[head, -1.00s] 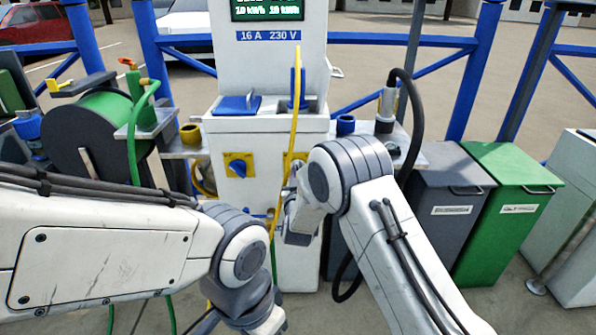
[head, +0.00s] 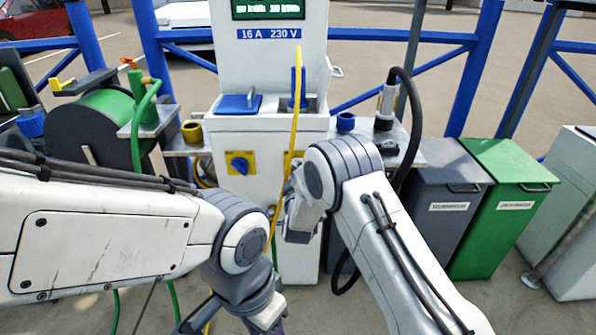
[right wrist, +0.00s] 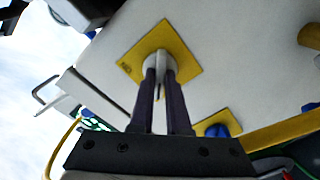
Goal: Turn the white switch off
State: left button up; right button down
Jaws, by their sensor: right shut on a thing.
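The white switch (right wrist: 158,60) is a pale knob on a yellow square plate (right wrist: 181,62) in the right wrist view. My right gripper (right wrist: 160,78) is shut on this knob, with one dark finger on each side of it. In the head view, my right forearm and wrist hide the switch, and only a strip of its yellow plate (head: 289,158) shows on the front of the white pedestal (head: 268,185). My left arm hangs low at the lower left, with its hand at the bottom edge. Its fingers cannot be made out.
A blue switch (head: 240,164) on another yellow plate sits left of the white one. A yellow cable (head: 294,110) hangs down the pedestal front near my right wrist. A green hose reel (head: 100,120) stands left; grey (head: 440,180) and green (head: 510,180) bins stand right.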

jog(key=shift+d+f, duration=0.1)
dwell(0.3)
jog(key=c, duration=0.9)
grip_release()
jog(key=shift+s, duration=0.1)
jog(key=s+p, duration=0.1)
jog(key=s, duration=0.9)
jog(key=shift+s, duration=0.15)
